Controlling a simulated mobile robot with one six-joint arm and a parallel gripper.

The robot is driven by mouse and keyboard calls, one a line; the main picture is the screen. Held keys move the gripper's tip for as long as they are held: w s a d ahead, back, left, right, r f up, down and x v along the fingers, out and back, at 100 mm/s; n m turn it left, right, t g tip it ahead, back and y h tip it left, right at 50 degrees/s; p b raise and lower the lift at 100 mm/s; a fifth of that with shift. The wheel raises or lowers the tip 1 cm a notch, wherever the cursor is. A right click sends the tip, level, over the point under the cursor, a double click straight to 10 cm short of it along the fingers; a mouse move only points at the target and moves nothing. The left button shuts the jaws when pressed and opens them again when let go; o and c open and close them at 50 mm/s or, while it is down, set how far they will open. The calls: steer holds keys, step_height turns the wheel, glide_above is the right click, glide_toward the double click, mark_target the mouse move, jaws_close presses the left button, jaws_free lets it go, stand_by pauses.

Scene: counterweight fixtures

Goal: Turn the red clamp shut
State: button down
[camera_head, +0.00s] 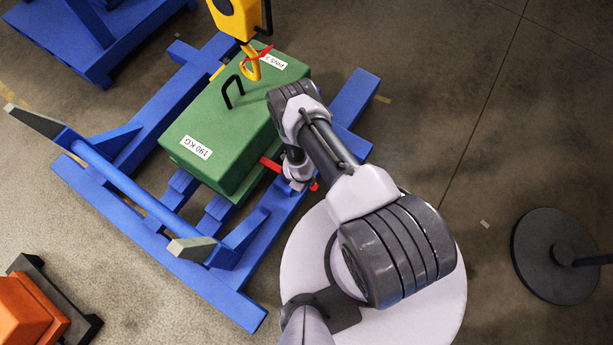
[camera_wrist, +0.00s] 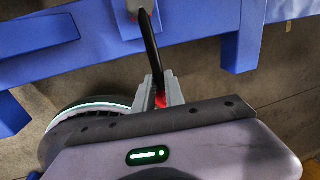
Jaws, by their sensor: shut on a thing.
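The red clamp (camera_head: 271,164) sits at the lower right side of the green counterweight (camera_head: 222,120), by the blue frame (camera_head: 255,230). Part of it is hidden behind my arm, and a red end shows just right of my gripper (camera_head: 301,182). In the wrist view, the fingers of my gripper (camera_wrist: 159,92) are closed around a red part of the clamp (camera_wrist: 160,99). A dark bar (camera_wrist: 150,48) runs up from between the fingertips. How far the clamp is turned cannot be told.
A yellow hoist hook (camera_head: 252,68) hangs at the black handle (camera_head: 231,91) on top of the counterweight. A black round base (camera_head: 548,270) stands at right and an orange block (camera_head: 25,312) at lower left. The floor at upper right is clear.

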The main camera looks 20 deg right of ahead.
steer(key=shift+s+a+m, duration=0.1)
steer(key=shift+s+m, duration=0.2)
steer(key=shift+s, duration=0.1)
steer(key=c, duration=1.4)
jaws_free()
steer(key=shift+w, duration=0.1)
step_height(320, 180, up, 17)
steer(key=s+a+p, duration=0.2)
steer(key=p, duration=0.7)
steer(key=shift+a, duration=0.4)
